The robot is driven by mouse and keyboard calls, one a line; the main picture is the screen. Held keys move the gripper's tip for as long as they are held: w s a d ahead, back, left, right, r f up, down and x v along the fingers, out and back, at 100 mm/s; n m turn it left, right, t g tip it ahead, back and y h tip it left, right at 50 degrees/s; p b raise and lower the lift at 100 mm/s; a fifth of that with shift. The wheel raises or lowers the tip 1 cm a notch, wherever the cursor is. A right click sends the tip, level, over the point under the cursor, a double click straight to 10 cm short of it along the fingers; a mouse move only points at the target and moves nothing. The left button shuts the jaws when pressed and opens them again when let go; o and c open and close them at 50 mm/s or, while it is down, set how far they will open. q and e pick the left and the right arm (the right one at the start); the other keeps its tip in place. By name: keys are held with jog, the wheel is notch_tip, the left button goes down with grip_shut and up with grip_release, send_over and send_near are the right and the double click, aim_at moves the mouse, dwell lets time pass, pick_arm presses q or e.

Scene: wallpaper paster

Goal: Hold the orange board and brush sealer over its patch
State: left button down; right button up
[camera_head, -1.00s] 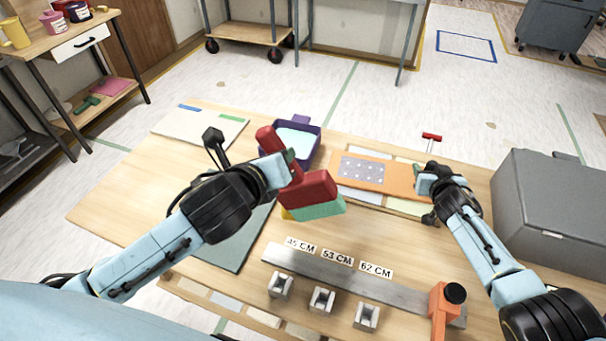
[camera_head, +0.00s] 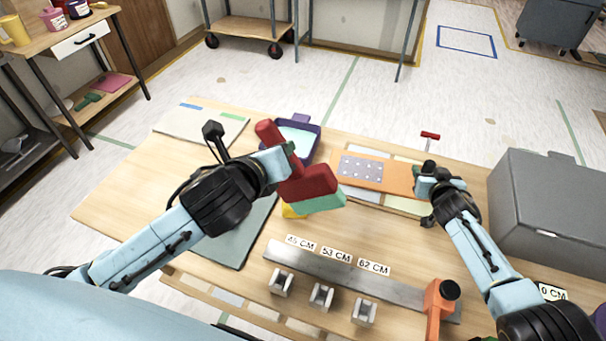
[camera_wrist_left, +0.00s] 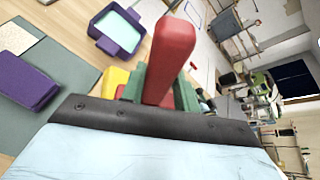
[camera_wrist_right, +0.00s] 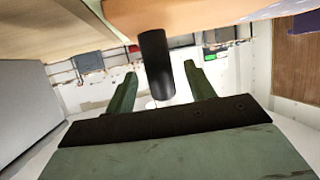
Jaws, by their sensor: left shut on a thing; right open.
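The orange board (camera_head: 400,178) lies at the far right part of the workbench, with a grey dotted patch (camera_head: 360,168) on its left half. My left gripper (camera_head: 284,160) is shut on the red brush (camera_head: 308,184), whose pale green head (camera_head: 318,203) points down, left of and nearer than the board. The brush's red handle fills the middle of the left wrist view (camera_wrist_left: 172,50). My right gripper (camera_head: 424,180) is open at the board's right end. In the right wrist view its fingers (camera_wrist_right: 163,88) are apart below the board's edge (camera_wrist_right: 180,12); a black cylinder shows between them.
A purple tray (camera_head: 315,148) with pale blue contents stands behind the brush. A grey-green mat (camera_head: 232,240) lies left. A metal ruler strip (camera_head: 400,288), grey holders and an orange tool (camera_head: 437,305) lie in front. A large grey box (camera_head: 545,220) stands right of my right arm.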

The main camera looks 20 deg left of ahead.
pick_arm(q)
jog(key=shift+f+b, duration=1.1)
pick_arm(e)
jog(key=shift+x, duration=0.9)
grip_shut()
jog(key=shift+f, duration=0.1)
